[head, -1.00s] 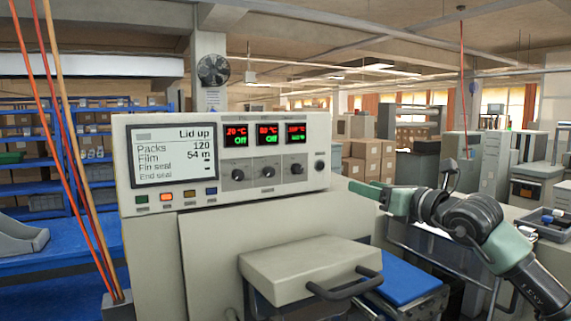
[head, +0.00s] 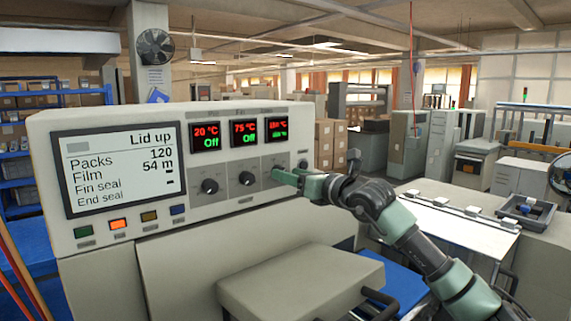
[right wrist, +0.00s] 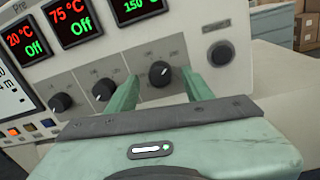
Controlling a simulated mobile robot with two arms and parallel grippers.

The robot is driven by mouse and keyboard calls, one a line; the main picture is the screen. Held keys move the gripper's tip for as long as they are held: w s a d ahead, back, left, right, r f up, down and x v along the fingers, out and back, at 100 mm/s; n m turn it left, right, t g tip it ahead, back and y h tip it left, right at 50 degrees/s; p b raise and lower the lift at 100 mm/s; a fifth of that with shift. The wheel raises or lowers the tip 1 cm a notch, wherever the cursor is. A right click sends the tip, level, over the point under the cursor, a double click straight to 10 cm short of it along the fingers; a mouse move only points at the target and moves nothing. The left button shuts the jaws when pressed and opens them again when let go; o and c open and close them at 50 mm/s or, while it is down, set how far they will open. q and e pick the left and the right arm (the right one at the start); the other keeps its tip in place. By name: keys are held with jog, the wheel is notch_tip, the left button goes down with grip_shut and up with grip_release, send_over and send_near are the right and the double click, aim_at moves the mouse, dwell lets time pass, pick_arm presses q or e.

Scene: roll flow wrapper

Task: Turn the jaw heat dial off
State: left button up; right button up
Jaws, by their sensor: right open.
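The wrapper's control panel (head: 120,222) has three black dials under three small displays. The third dial, under the display reading about 150 °C (head: 278,130), is the jaw heat dial (right wrist: 160,73). Its white pointer mark is tilted up and to the right in the right wrist view. In the head view the gripper hides this dial. My left gripper is not in view.
A round black button (right wrist: 221,54) sits just right of the right finger. The fin dial (right wrist: 103,90) is close to the left finger. The large screen (head: 118,168) reads Lid up. A handled cover (head: 300,285) stands below the panel.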

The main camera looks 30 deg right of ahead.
jog(key=shift+w+a+f, duration=0.1)
jog(key=shift+w+a, duration=0.05)
jog(key=shift+w, duration=0.9)
grip_shut()
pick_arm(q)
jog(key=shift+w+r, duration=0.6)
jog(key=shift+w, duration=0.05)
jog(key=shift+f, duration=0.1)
